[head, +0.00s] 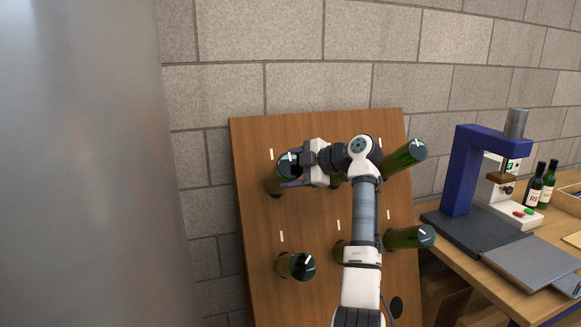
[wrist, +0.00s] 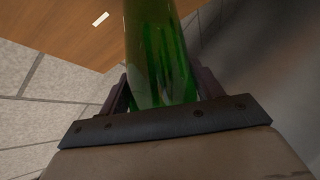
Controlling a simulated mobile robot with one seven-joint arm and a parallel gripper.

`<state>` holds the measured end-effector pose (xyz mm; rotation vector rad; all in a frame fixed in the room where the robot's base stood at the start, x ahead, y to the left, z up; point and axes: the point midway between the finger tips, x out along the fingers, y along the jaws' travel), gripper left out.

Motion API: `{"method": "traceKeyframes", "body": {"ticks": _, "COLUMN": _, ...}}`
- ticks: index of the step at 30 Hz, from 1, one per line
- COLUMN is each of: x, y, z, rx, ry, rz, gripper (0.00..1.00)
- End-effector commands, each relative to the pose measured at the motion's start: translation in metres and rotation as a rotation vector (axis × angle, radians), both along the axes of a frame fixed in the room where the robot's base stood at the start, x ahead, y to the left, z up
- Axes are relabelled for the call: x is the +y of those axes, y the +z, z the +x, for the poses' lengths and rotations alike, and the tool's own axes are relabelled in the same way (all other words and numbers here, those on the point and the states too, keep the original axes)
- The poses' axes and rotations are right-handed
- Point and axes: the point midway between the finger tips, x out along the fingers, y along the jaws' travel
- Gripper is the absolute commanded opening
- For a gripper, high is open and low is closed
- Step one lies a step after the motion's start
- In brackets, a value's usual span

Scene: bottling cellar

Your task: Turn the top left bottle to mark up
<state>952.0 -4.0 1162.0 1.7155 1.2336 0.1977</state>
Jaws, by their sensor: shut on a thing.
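The top left bottle (head: 273,184) is green and sticks out of the brown rack board (head: 310,225), its dark base end towards me. My gripper (head: 289,170) comes from the right and is shut on this bottle near that end. A short white mark shows at the upper part of its end, partly behind my gripper, so its exact angle is hard to tell. In the wrist view the green bottle (wrist: 158,45) stands between the two dark fingers of my gripper (wrist: 163,92). A white tick on the board is above the bottle.
Other bottles stick out at top right (head: 404,157), bottom left (head: 296,265) and bottom right (head: 409,237); my arm partly hides the middle ones. A blue press (head: 463,170) and two dark bottles stand on a bench at right. A grey surface fills the left.

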Motion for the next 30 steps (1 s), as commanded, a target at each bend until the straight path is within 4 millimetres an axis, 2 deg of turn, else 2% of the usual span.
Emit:
{"method": "traceKeyframes", "body": {"ticks": 13, "x": -0.0001, "y": -0.001, "z": 0.0002, "rx": -0.002, "ry": 0.006, "rz": -0.01, "gripper": 0.42}}
{"method": "traceKeyframes", "body": {"ticks": 14, "x": -0.0001, "y": -0.001, "z": 0.0002, "rx": -0.002, "ry": 0.006, "rz": -0.01, "gripper": 0.66}}
{"method": "traceKeyframes", "body": {"ticks": 18, "x": -0.0001, "y": -0.0008, "z": 0.0001, "rx": -0.002, "ry": 0.006, "rz": -0.01, "gripper": 0.85}}
{"method": "traceKeyframes", "body": {"ticks": 19, "x": -0.0001, "y": -0.0008, "z": 0.0001, "rx": -0.003, "ry": 0.005, "rz": -0.01, "gripper": 0.87}}
{"method": "traceKeyframes", "body": {"ticks": 30, "x": -0.0059, "y": 0.0017, "z": -0.0028, "rx": -0.004, "ry": 0.004, "rz": -0.009, "gripper": 0.87}}
